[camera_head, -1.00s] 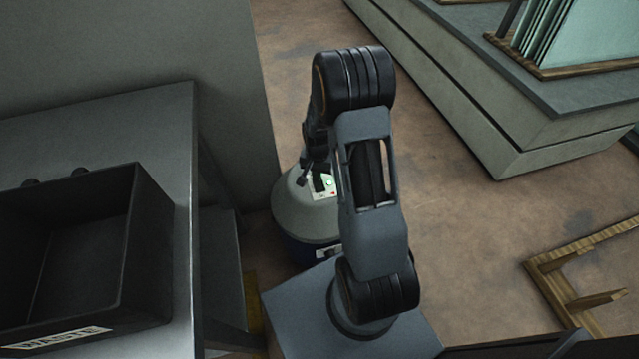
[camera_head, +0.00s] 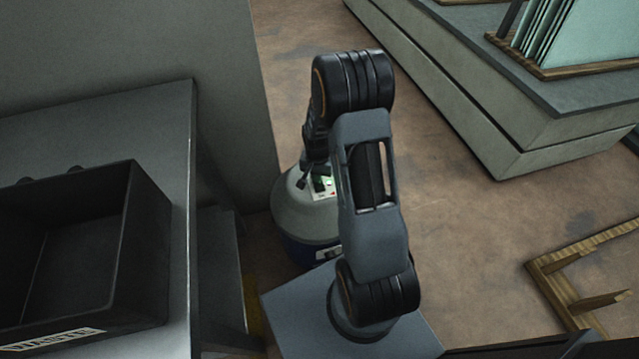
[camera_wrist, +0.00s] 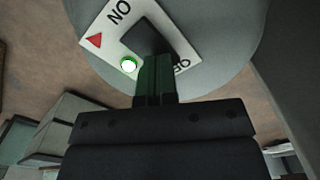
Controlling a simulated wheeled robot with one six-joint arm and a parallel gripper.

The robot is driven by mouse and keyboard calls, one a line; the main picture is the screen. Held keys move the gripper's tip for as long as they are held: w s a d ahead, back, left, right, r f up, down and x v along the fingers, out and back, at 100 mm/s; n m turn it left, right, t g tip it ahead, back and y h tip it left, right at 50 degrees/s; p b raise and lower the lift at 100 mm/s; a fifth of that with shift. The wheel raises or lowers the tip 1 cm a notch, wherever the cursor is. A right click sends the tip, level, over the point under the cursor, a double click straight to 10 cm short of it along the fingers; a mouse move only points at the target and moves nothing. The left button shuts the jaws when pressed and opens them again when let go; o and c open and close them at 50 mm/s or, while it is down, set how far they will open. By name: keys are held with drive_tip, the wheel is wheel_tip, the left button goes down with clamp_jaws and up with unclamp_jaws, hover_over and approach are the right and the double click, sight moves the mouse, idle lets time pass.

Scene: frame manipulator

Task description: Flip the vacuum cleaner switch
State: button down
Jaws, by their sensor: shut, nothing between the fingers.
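The vacuum cleaner (camera_head: 290,218), a round grey-topped canister with a dark blue lower body, stands on the floor behind my arm in the head view. Its top also shows in the wrist view (camera_wrist: 225,45). A white label plate (camera_wrist: 108,28) on it bears "ON", partly hidden "OFF" lettering, a red triangle and a glowing green light (camera_wrist: 129,65). The black switch (camera_wrist: 143,37) sits between the two words. My gripper (camera_wrist: 154,75) is shut and empty, its fingertips at the switch's OFF-side edge. They seem to touch it, but contact and the switch's tilt are unclear.
A grey table (camera_head: 185,110) with a black waste bin (camera_head: 135,250) stands left of the vacuum. A grey platform (camera_head: 480,130) with a rack of glass panes (camera_head: 560,35) is at the upper right. A wooden frame (camera_head: 560,290) lies lower right. Brown floor between is clear.

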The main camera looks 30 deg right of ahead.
drive_tip(key=shift+f, duration=0.3)
drive_tip(key=shift+r+p, duration=2.55)
drive_tip(key=shift+r, duration=1)
drive_tip(key=s+n, duration=0.1)
drive_tip(key=s+g, duration=0.1)
drive_tip(key=s, duration=0.1)
drive_tip(key=shift+s+a+n, duration=0.2)
drive_tip(key=shift+a+n, duration=0.2)
wheel_tip(320, 180, up, 3)
drive_tip(key=s, duration=0.1)
wheel_tip(320, 180, up, 24)
drive_tip(key=n+t+p, duration=0.2)
drive_tip(key=n+p, duration=0.4)
drive_tip(key=p, duration=0.4)
hover_over(320, 190)
drive_tip(key=s+a, duration=0.7)
drive_tip(key=s, duration=0.3)
wheel_tip(320, 190, up, 9)
drive_tip(key=s+a+t+p, duration=0.1)
drive_tip(key=t+p, duration=0.1)
drive_tip(key=shift+s+a+n+t+p, duration=0.2)
drive_tip(key=shift+s+n+t+p, duration=0.1)
drive_tip(key=shift+p, duration=0.1)
